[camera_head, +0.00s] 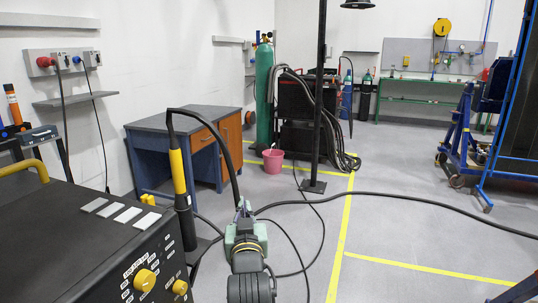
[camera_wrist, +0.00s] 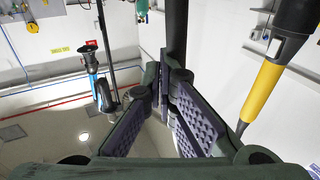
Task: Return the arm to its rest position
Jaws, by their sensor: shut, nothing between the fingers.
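My gripper (camera_head: 243,208) is at the end of my arm in the lower middle of the head view, out over the grey floor. It is small there, and its fingers are hard to make out. In the wrist view my gripper (camera_wrist: 163,78) shows two dark ribbed fingers that come together toward their tips. It is shut, and nothing shows between the fingers. My arm stretches forward from the bottom edge of the head view.
A black machine (camera_head: 95,245) with yellow knobs stands close at left; a yellow-and-black holder (camera_head: 180,175) rises beside my arm and also shows in the wrist view (camera_wrist: 262,92). A black post (camera_head: 318,120) and blue desk (camera_head: 150,145) stand beyond. Black cables (camera_head: 400,197) cross the floor.

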